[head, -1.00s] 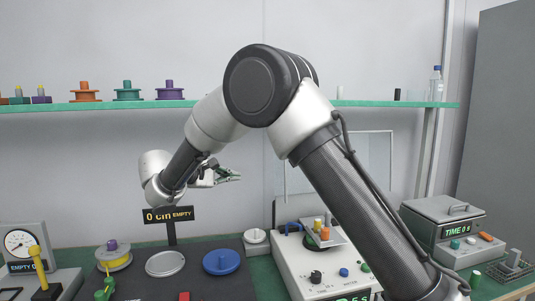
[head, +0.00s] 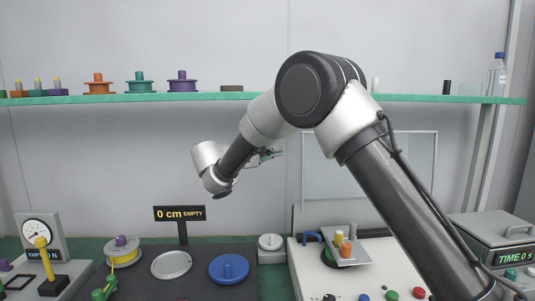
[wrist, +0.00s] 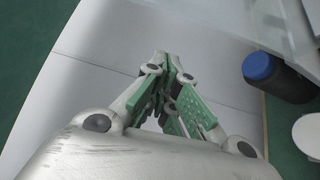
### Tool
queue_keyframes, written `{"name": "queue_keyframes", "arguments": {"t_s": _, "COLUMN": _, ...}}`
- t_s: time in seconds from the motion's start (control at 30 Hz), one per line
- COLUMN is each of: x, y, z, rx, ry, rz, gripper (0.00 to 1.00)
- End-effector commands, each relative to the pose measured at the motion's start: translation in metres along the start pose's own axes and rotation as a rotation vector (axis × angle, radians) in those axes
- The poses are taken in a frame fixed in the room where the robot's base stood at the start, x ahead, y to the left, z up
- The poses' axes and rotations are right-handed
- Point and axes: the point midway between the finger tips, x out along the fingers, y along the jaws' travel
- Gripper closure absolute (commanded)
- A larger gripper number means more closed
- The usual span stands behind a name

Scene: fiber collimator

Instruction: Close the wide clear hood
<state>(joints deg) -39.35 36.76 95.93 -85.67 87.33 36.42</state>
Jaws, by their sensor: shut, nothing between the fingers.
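The wide clear hood (head: 420,165) stands upright, raised at the back of the white machine (head: 385,275) in the head view. It is a thin see-through panel, partly hidden behind my arm. My gripper (head: 272,154) is in the air to the left of the hood in the picture, above the bench, and appears apart from it. In the wrist view my gripper (wrist: 168,68) has its green-padded fingers closed together with nothing between them. A clear sheet shows at the upper right of the wrist view; I cannot tell whether it is the hood.
The white machine carries a small tray (head: 348,258) with coloured pegs, a blue handle and knobs. A grey timer box (head: 490,240) stands at right. A dark mat with a blue disc (head: 229,269) lies at left. The green shelf (head: 260,98) runs behind my arm.

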Motion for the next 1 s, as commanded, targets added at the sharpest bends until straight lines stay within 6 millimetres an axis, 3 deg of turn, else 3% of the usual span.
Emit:
{"name": "queue_keyframes", "arguments": {"t_s": 0.23, "x": 0.054, "y": 0.0, "z": 0.001, "rx": -0.001, "ry": -0.003, "rz": 0.0, "gripper": 1.0}}
{"name": "queue_keyframes", "arguments": {"t_s": 0.3, "x": 0.04, "y": 0.0, "z": 0.011, "rx": -0.003, "ry": 0.003, "rz": 0.0, "gripper": 1.0}}
{"name": "queue_keyframes", "arguments": {"t_s": 0.5, "x": 0.027, "y": 0.0, "z": 0.028, "rx": -0.002, "ry": 0.001, "rz": 0.0, "gripper": 1.0}}
{"name": "queue_keyframes", "arguments": {"t_s": 1.0, "x": 0.025, "y": 0.0, "z": 0.031, "rx": 0.001, "ry": 0.0, "rz": 0.001, "gripper": 1.0}}
